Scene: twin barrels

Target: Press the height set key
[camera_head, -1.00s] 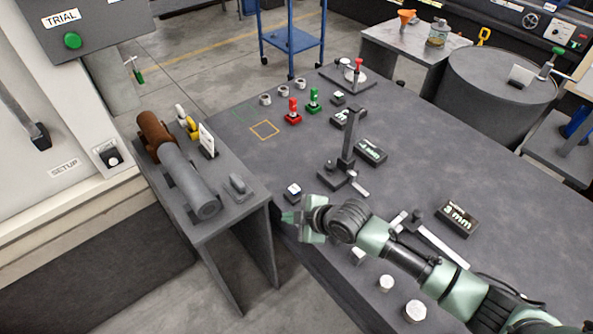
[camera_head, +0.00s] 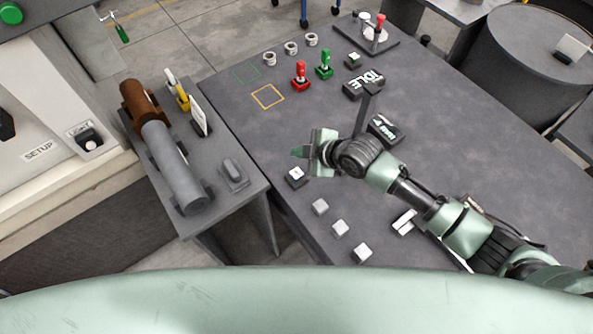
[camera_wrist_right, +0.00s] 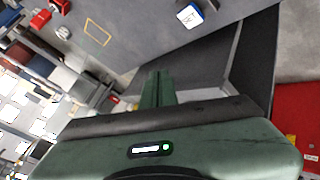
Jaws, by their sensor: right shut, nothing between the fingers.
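A small dark block with a white-topped key (camera_head: 296,175) stands near the left edge of the dark table; its marking is too small to read. In the right wrist view this key (camera_wrist_right: 189,15) shows at the top with a blue edge. My right gripper (camera_head: 301,152) is shut and empty, just above the key in the head picture and apart from it. Its closed fingers (camera_wrist_right: 158,88) point away from the key in the wrist view. The height gauge's post (camera_head: 362,115) is partly hidden behind my right gripper. My left gripper is out of view.
A dark display block (camera_head: 383,130) sits beside the post, and an IDLE display (camera_head: 363,84) farther back. A side bench (camera_head: 235,205) with a grey cylinder (camera_head: 172,165) stands left across a gap.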

